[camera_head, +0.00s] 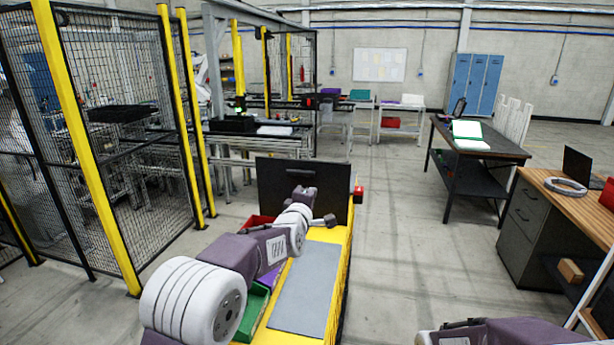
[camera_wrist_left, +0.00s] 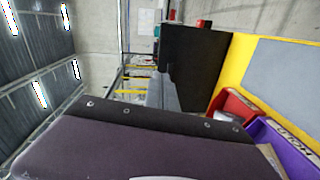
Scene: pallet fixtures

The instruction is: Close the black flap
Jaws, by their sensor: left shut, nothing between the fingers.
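The black flap (camera_head: 278,180) stands upright at the far end of the yellow cart (camera_head: 342,262). In the left wrist view the flap (camera_wrist_left: 200,62) shows as a dark panel rising beside the yellow edge. My left arm reaches over the cart from the lower left. My left gripper (camera_head: 325,220) is small and partly hidden by the wrist; it is shut and empty, in front of the flap's lower part. I cannot tell whether it touches the flap. My right arm shows at the bottom right, with its gripper out of view.
The cart holds a grey mat (camera_head: 305,290), a red bin (camera_head: 258,221), a purple bin (camera_wrist_left: 285,148) and a green bin (camera_head: 256,303). A red button (camera_head: 358,194) sits beside the flap. Yellow-posted fencing stands left; a wooden desk (camera_head: 565,200) stands right. Floor between is clear.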

